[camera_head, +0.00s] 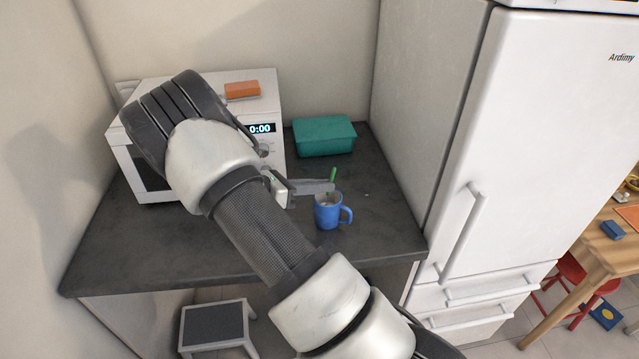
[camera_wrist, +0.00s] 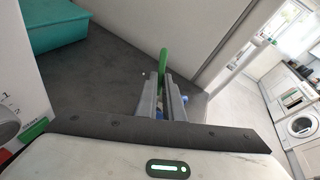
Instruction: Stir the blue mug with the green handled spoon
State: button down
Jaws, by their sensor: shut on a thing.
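The blue mug (camera_head: 328,213) stands upright on the dark counter, its handle to the right. The green-handled spoon (camera_head: 333,174) stands up at the mug, its green top above the rim; its lower end is hidden, apparently inside the mug. My gripper (camera_head: 331,187) is just above the mug and shut on the spoon. In the wrist view the green handle (camera_wrist: 163,62) rises between the fingertips of my gripper (camera_wrist: 165,78). Only a small bit of the blue mug (camera_wrist: 183,98) shows there, behind the fingers.
A white microwave (camera_head: 274,100) with an orange block (camera_head: 242,90) on top stands at the left, behind my arm. A teal box (camera_head: 324,136) sits at the back of the counter (camera_head: 385,232). A white fridge (camera_head: 535,110) stands at the right.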

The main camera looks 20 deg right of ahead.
dwell(0.3)
notch_tip(320, 180, up, 9)
jog(key=w+d+p, duration=0.2)
jog(key=d+p, duration=0.1)
jog(key=p, duration=0.2)
jog(key=shift+w, duration=0.3)
dwell(0.3)
jog(key=shift+r, duration=0.1)
dwell(0.7)
jog(key=shift+r, duration=2.5)
